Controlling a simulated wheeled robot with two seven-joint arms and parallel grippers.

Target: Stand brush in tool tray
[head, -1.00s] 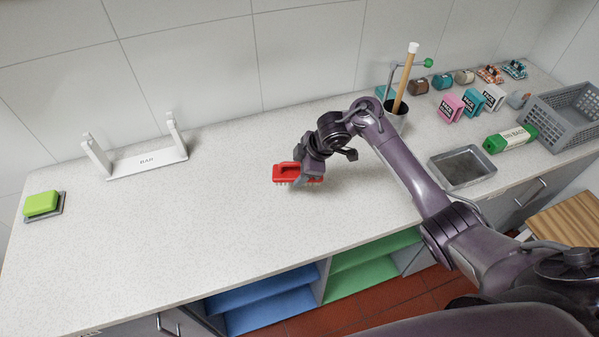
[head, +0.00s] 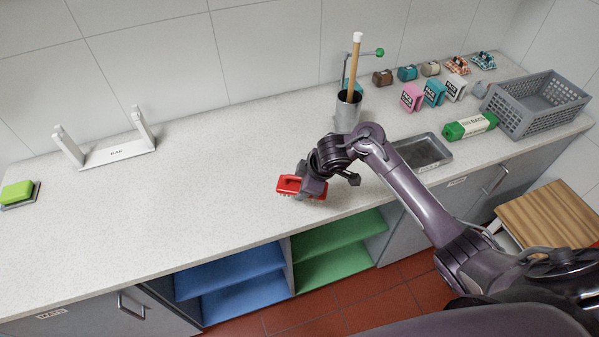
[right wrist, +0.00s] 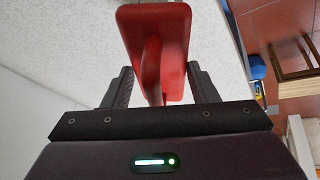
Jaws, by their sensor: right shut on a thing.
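A red brush (head: 288,184) with bristles underneath is held by my right gripper (head: 311,184) near the front edge of the counter. In the right wrist view the red brush (right wrist: 180,28) extends away between the two dark fingers, and the gripper is shut on its handle. I cannot tell how far it is above the counter. A shallow grey tray (head: 447,158), likely the tool tray, lies to the right behind my right arm, looking empty in its visible part. My left gripper is out of view.
A metal cup (head: 348,112) with a wooden-handled tool stands behind my arm. Right are a green-and-white packet (head: 470,126), a grey basket (head: 525,128) and several small boxes. A white bracket (head: 118,152) and green sponge (head: 17,192) are left. The counter's middle is clear.

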